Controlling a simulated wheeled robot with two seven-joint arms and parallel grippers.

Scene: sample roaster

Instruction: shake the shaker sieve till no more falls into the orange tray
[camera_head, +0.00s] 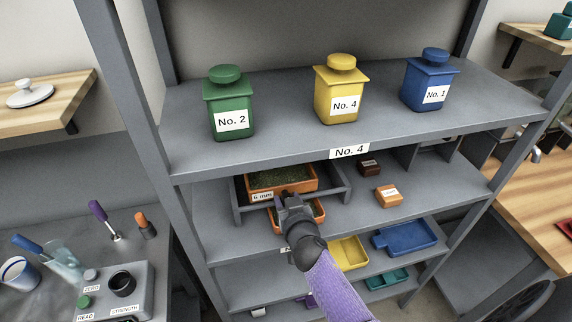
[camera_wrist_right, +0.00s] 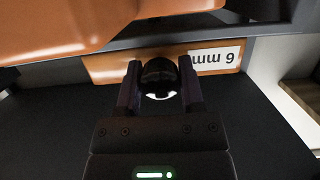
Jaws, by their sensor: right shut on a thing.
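The orange shaker sieve (camera_head: 299,187), labelled 6 mm, sits in a grey frame on the shelf below the lidded jars, with green beans in it. Its front wall also shows in the right wrist view (camera_wrist_right: 108,67). My right gripper (camera_head: 289,198) is shut on the dark knob (camera_wrist_right: 158,78) at the sieve's front. The orange tray (camera_head: 318,210) is under the sieve, partly hidden by my gripper; it shows large in the right wrist view (camera_wrist_right: 45,32). What lies in the tray is mostly hidden. My left gripper is out of view.
The grey frame (camera_head: 346,190) surrounds the sieve. Small dark (camera_head: 369,166) and orange (camera_head: 389,195) labelled blocks lie to its right. Green (camera_head: 229,98), yellow (camera_head: 339,82) and blue (camera_head: 428,75) jars stand above. Yellow and blue trays (camera_head: 405,236) lie below.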

